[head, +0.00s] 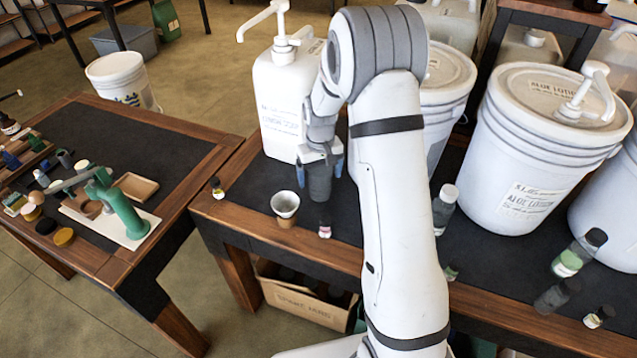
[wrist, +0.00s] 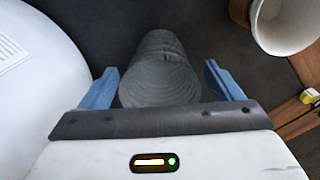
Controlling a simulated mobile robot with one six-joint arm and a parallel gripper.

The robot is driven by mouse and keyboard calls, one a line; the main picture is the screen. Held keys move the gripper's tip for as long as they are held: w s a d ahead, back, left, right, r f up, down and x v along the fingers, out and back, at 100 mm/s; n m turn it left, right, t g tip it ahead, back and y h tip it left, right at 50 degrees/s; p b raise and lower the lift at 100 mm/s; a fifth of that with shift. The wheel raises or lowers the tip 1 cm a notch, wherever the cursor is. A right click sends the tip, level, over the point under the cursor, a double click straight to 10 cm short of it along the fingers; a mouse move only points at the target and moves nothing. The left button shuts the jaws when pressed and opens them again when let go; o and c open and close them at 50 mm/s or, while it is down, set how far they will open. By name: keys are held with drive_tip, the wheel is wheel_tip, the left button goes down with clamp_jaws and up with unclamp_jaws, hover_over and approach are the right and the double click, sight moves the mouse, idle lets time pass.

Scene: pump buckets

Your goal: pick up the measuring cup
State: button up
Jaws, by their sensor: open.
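My gripper (head: 325,168) is open, pointing down beside the tall white pump jug. Its blue fingers, seen in the wrist view (wrist: 160,85), stand on either side of a dark grey ribbed cylinder (wrist: 160,80), with a narrow gap on each side. In the head view, the grey cylinder (head: 320,185) shows below the jaws over the dark table top. A small white-lined cup with a brown lower part (head: 286,208) stands to its left, and shows at the upper right of the wrist view (wrist: 285,25). I cannot tell for certain which is the measuring cup.
The white pump jug (head: 278,105) stands close at left of the gripper. A small pink-capped bottle (head: 325,230) is just in front; another small bottle (head: 217,188) is near the table's left edge. White pump buckets (head: 535,150) crowd the right.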

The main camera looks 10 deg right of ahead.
drive_tip(key=shift+c, duration=0.6)
drive_tip(key=c, duration=0.9)
drive_tip(key=shift+r, duration=0.1)
drive_tip(key=shift+c, duration=0.2)
